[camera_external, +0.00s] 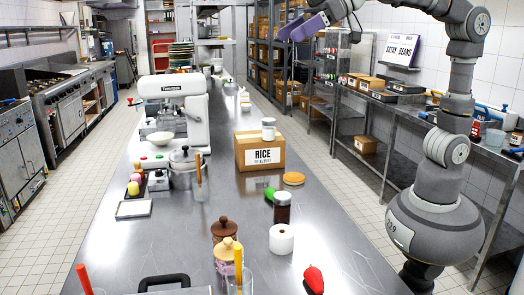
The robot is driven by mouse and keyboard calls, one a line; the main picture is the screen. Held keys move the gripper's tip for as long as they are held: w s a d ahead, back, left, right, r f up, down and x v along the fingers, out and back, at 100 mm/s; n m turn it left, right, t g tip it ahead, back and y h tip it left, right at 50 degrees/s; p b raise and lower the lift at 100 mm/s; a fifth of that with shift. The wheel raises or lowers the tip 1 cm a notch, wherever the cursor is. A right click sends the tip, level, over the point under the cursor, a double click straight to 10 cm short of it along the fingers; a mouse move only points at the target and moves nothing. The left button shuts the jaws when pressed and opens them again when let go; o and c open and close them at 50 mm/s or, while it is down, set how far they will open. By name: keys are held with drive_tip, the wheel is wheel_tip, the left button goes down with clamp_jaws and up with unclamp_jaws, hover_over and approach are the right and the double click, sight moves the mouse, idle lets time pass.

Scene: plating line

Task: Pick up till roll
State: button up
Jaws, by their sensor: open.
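The till roll (282,239) is a white paper roll standing upright on the steel counter, near the middle front.
On the long counter (230,262), a red pepper (314,279) lies right of the roll and lidded jars (223,230) stand left. Behind are a RICE box (259,152), a green item (269,194), a pot (183,170) and a white mixer (174,108). Bare steel lies right of the roll.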

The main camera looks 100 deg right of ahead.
drive_tip(key=s+r+t+b, duration=0.2)
drive_tip(key=s+r+t, duration=0.1)
drive_tip(key=s+r, duration=0.6)
drive_tip(key=shift+s+d+r+t+b, duration=0.3)
drive_tip(key=shift+s+r+t, duration=0.1)
drive_tip(key=shift+s, duration=0.1)
